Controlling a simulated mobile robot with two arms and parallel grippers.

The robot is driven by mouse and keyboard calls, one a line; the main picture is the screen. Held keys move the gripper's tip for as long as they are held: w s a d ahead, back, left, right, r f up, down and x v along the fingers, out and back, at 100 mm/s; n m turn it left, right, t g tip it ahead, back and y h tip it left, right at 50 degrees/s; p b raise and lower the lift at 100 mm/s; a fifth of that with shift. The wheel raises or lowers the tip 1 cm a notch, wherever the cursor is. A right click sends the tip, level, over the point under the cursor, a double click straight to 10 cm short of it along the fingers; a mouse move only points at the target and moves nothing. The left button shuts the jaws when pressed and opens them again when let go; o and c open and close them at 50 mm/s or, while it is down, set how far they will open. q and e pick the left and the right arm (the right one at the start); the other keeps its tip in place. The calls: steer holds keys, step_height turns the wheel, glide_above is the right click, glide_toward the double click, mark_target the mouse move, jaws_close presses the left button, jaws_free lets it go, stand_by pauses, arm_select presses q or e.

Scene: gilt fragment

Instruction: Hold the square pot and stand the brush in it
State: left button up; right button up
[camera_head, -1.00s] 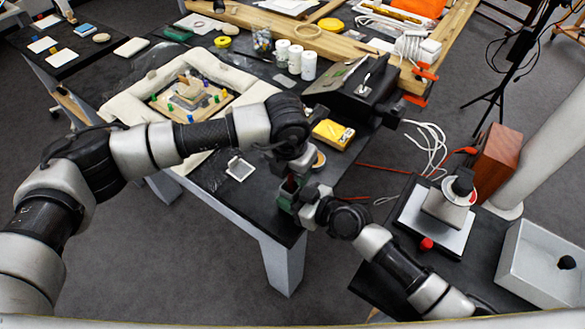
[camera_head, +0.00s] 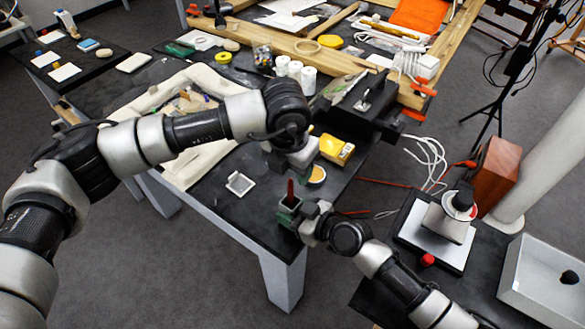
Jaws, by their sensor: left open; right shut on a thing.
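The small green square pot (camera_head: 287,213) is near the front right corner of the dark table. The dark red brush (camera_head: 290,190) stands roughly upright in it, with its lower end hidden inside the pot. My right gripper (camera_head: 299,219) is shut on the pot from the right side. My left gripper (camera_head: 286,168) is open and empty, just above and behind the brush and apart from it; its fingers are partly hidden by its own wrist. I cannot tell whether the pot touches the table.
A white square dish (camera_head: 240,184) lies left of the pot. A round tan-topped container (camera_head: 316,175) and a yellow box (camera_head: 334,149) sit behind it. A black case (camera_head: 352,108) and white jars (camera_head: 295,70) stand farther back.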

stand_by(0.4)
steer(key=o, duration=1)
steer(key=v, duration=0.7)
steer(key=shift+d, duration=0.2)
arm_select(q)
steer(key=shift+s, duration=0.1)
arm_select(e)
steer(key=shift+s+a, duration=0.1)
steer(key=shift+s, duration=0.15)
